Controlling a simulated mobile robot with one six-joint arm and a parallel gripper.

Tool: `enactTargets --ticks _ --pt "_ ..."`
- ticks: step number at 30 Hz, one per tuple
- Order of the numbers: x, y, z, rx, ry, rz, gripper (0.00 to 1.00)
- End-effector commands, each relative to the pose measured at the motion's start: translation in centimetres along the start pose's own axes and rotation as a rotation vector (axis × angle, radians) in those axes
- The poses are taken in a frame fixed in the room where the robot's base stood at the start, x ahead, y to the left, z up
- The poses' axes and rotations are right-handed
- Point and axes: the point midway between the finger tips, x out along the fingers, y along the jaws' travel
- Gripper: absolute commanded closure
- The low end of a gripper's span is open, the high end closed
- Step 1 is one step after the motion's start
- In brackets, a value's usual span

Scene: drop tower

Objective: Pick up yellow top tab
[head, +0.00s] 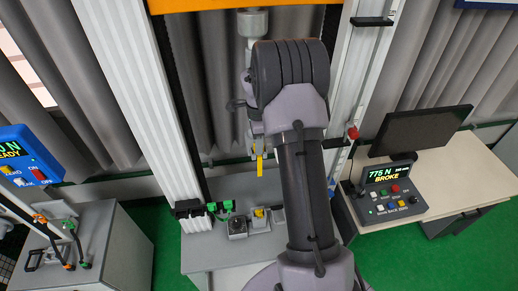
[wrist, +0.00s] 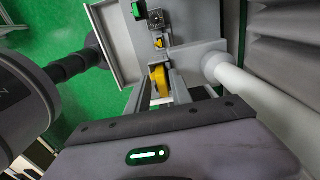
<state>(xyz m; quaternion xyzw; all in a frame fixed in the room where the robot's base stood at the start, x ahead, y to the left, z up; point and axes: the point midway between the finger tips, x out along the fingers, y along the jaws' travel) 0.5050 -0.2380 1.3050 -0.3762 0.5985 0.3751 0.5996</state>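A yellow strip (head: 259,165), which looks like the top tab, hangs upright below a pale clamp part (head: 257,141) in the middle of the test frame. In the wrist view a yellow piece (wrist: 158,78) shows between the two fingers of my gripper (wrist: 160,86). The fingers stand apart; I cannot tell whether they touch it. In the head view my arm hides the gripper's fingers. A second, smaller yellow piece (head: 259,212) sits low in the fixture on the base; it also shows in the wrist view (wrist: 159,42).
White columns (head: 136,97) flank the space. A display box (head: 390,192) on the right table reads "775 N BROKE", with a dark monitor (head: 421,129) behind it. A grey cabinet (head: 98,240) with tools stands at left. Green clamps (head: 220,206) lie near the base fixture.

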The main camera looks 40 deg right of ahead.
Motion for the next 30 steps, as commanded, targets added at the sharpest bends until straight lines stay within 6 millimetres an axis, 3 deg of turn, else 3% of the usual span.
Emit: enactTargets --ticks 1,3,4,16,23,30 --pt "0.0 0.0 0.0 0.000 0.000 0.000 0.85" --pt "0.0 0.0 0.0 0.000 0.000 0.000 0.99" --pt "0.0 0.0 0.0 0.000 0.000 0.000 1.00" --pt "-0.4 0.0 0.0 -0.001 0.000 -0.002 1.00" --pt "-3.2 -0.1 0.0 -0.001 0.000 -0.003 1.00" --pt "-3.7 5.1 -0.9 0.001 0.000 0.000 1.00"
